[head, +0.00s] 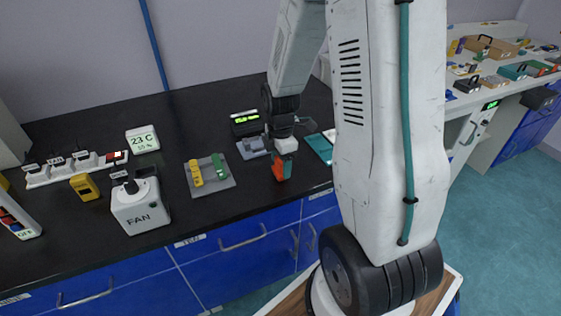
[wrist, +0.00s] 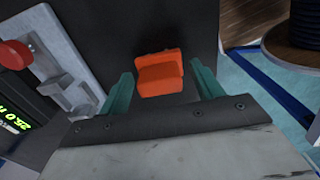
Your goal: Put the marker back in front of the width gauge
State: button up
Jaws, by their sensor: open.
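The orange block (wrist: 160,73), which appears to be the marker, stands on the black bench and lies between the two teal fingers of my gripper (wrist: 163,84) in the wrist view. Gaps show on both sides of it, so the fingers are open around it and not closed on it. In the head view the orange marker (head: 278,171) is near the bench's front edge, partly hidden by my gripper (head: 284,160). The width gauge appears to be the grey metal device (head: 253,147) just behind and left of it, beside a green-lit display (head: 245,120); it also shows in the wrist view (wrist: 62,72).
A grey tray (head: 230,184) with yellow and green pieces lies to the left. The white FAN box (head: 140,205) stands further left. A teal and white flat item (head: 320,146) lies right of my gripper. Bare bench lies between the tray and the marker.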

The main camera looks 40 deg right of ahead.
notch_tip(320, 180, up, 12)
jog(key=s+a+r+m, duration=0.6)
jog(key=s+a+m, duration=0.1)
jog(key=s, duration=0.2)
jog(key=s+a+r+m+t, duration=0.1)
jog(key=s+a+r+m, duration=0.5)
jog(key=s, duration=0.4)
jog(key=shift+s+a+m, duration=0.3)
jog(key=shift+a+m, duration=0.5)
jog(key=shift+m, duration=0.1)
